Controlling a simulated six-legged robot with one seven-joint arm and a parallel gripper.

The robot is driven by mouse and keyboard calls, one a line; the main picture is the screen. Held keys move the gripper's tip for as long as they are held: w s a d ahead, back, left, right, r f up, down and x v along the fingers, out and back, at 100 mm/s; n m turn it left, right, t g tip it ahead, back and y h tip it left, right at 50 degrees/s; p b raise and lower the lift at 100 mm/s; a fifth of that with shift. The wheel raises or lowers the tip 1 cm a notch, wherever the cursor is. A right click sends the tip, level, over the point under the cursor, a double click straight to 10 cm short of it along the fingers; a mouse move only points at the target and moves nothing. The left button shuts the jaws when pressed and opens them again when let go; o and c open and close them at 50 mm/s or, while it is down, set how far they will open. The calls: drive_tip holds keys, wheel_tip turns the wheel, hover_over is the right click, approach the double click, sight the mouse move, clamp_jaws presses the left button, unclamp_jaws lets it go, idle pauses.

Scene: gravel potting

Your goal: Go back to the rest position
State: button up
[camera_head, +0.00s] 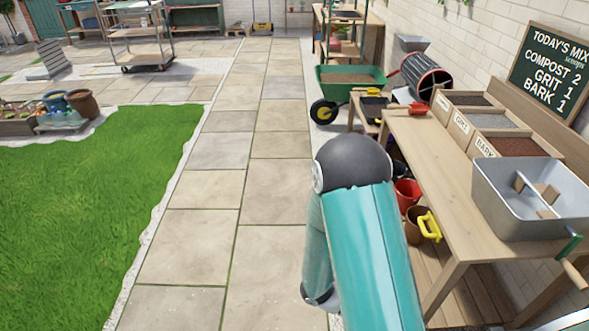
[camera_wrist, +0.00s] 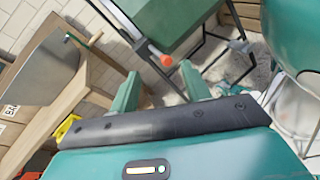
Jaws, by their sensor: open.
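My gripper (camera_wrist: 160,90) is open in the wrist view, its two green fingers apart. I see nothing held between them. Past the fingers are a wooden bench leg, pale gravel and a dark green box-like object (camera_wrist: 178,22) on a black frame. In the head view my teal arm, with a dark round joint, rises from the bottom middle, left of the potting bench (camera_head: 425,150). My gripper does not show in that view.
The bench holds a grey metal tub (camera_head: 540,222) and bins labelled grit and bark. A red pot (camera_head: 407,192) and a brown pot (camera_head: 415,228) sit below. A green wheelbarrow (camera_head: 345,88) stands beyond. The paved path (camera_head: 200,205) on the left is clear.

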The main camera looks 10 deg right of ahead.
drive_tip(key=a+r+m+t+y, duration=0.2)
drive_tip(key=a+r+t+y, duration=0.2)
drive_tip(key=r, duration=0.5)
drive_tip(key=w+a+r+m+t+y, duration=0.1)
drive_tip(key=a+r+m+t+y, duration=0.2)
drive_tip(key=r, duration=0.7)
drive_tip(key=w+a+r+m+t+y, duration=0.1)
drive_tip(key=a+r+t+y, duration=0.4)
drive_tip(key=r, duration=0.5)
drive_tip(key=shift+w+a+r+m+t+y, duration=0.25)
drive_tip(key=shift+a+m+t+y, duration=0.2)
drive_tip(key=shift+a+m, duration=0.5)
drive_tip(key=shift+s, duration=0.1)
